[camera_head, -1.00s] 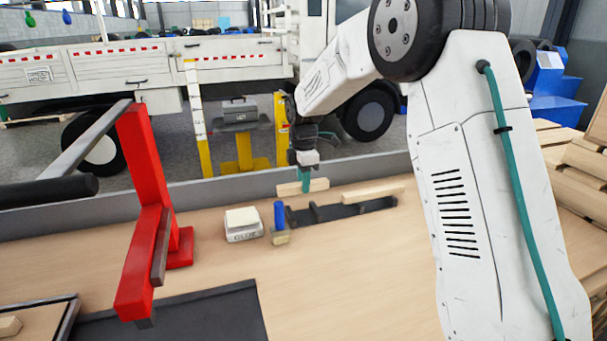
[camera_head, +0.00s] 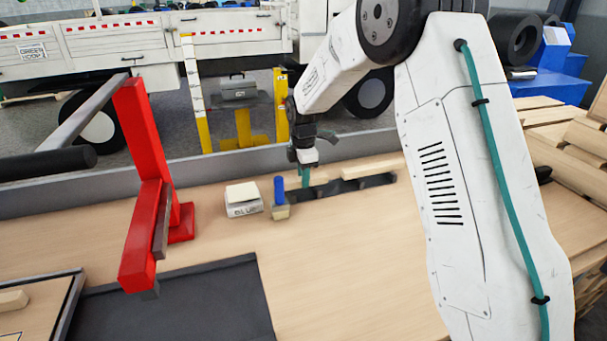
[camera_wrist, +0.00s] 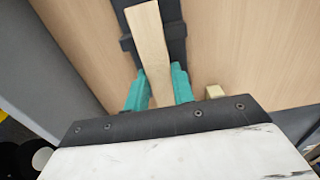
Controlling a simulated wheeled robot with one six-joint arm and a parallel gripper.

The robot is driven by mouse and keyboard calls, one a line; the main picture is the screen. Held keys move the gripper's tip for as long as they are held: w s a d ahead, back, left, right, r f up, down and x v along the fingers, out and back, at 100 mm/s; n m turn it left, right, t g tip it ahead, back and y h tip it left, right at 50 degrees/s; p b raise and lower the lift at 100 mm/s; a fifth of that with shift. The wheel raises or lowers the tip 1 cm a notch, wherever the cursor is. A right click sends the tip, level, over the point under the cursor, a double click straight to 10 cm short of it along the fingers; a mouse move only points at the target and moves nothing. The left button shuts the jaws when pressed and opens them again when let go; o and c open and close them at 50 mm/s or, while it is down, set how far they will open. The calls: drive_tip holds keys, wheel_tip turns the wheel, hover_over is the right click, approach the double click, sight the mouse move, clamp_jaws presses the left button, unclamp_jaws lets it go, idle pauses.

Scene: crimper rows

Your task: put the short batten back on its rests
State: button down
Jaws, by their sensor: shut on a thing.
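My gripper (camera_head: 305,176) has teal fingers shut on the short batten (camera_wrist: 150,45), a pale wooden bar. In the head view the short batten (camera_head: 318,178) shows partly, with the fingers in front of its left part. It lies lengthwise over the left part of the black rests (camera_head: 345,189). In the wrist view it runs along the dark rests (camera_wrist: 178,40), with a bracket beside it. I cannot tell whether it touches them. A second pale batten (camera_head: 372,168) lies along the right part of the rests.
A white labelled box (camera_head: 243,199) and a blue-handled brush (camera_head: 280,196) stand just left of the rests. A red frame (camera_head: 150,190) stands further left. A grey ledge (camera_head: 215,172) runs behind. A dark mat (camera_head: 205,310) lies in front; the bench middle is clear.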

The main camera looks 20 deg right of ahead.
drive_tip(key=c, duration=1.1)
unclamp_jaws()
wheel_tip(320, 180, up, 8)
drive_tip(key=shift+f, duration=0.1)
